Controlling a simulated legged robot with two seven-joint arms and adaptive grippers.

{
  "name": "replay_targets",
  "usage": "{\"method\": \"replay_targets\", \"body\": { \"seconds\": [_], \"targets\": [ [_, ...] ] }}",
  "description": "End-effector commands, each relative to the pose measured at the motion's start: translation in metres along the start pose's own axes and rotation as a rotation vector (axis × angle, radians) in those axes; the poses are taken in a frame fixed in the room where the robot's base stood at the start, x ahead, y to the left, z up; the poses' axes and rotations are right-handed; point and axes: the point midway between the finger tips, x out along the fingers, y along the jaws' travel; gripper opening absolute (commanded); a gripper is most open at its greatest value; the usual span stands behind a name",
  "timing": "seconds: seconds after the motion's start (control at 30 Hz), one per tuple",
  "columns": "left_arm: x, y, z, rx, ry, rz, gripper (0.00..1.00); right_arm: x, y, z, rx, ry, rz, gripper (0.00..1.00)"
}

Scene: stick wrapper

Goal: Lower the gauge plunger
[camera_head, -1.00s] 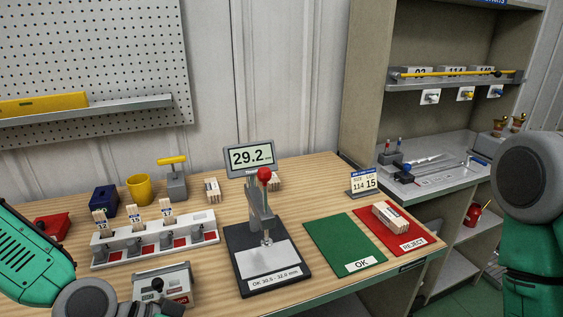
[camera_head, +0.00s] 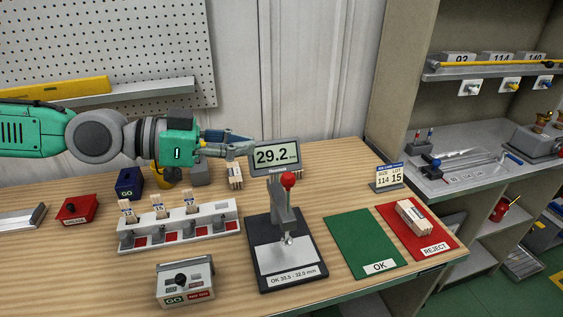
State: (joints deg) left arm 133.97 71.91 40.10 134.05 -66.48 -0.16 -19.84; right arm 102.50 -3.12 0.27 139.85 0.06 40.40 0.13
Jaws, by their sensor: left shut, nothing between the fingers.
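The gauge (camera_head: 280,215) stands on a dark base (camera_head: 287,281) labelled "OK 30.5 - 32.0 mm". Its plunger lever rises to a red knob (camera_head: 288,179). Its display (camera_head: 275,156) reads 29.2. The small plate under the plunger looks empty. My left gripper (camera_head: 250,147) reaches in from the left, above the table's back part. It is shut and empty, with its tips pointing right beside the display's left edge, above and left of the red knob. It appears apart from the knob. My right gripper is out of view.
A white rack (camera_head: 180,232) with stick bundles and a control box (camera_head: 184,283) stand left of the gauge. A green OK mat (camera_head: 355,240) and a red REJECT mat (camera_head: 440,240) with one bundle (camera_head: 412,215) lie right. Another bundle (camera_head: 235,178) stands below my left gripper.

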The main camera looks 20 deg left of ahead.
Motion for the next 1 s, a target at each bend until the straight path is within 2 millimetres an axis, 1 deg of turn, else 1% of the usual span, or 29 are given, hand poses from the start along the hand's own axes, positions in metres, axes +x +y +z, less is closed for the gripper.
{"method": "replay_targets", "body": {
  "seconds": [0.03,0.27,0.47,0.5,0.6,0.73,0.87,1.0],
  "targets": [
    [0.006,0.001,0.000,0.003,-0.005,0.002,0.00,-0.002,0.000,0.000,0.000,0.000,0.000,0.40],
    [0.034,0.001,0.002,-0.002,-0.004,0.002,0.00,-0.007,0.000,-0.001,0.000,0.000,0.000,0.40],
    [0.065,0.001,0.002,-0.002,-0.003,0.001,0.00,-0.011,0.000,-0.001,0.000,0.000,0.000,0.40],
    [0.068,0.001,0.007,-0.008,-0.004,0.000,0.00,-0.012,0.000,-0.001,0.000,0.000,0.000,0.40],
    [0.070,0.001,0.022,-0.008,-0.002,-0.002,0.00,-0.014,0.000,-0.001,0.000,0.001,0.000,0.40],
    [0.073,0.001,0.034,-0.006,-0.001,-0.002,0.00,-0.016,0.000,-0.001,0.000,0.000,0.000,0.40],
    [0.074,0.001,0.040,-0.004,0.001,-0.002,0.00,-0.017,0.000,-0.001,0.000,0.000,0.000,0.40],
    [0.074,0.001,0.041,-0.004,0.002,-0.002,0.00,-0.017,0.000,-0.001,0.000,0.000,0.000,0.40]
  ]
}}
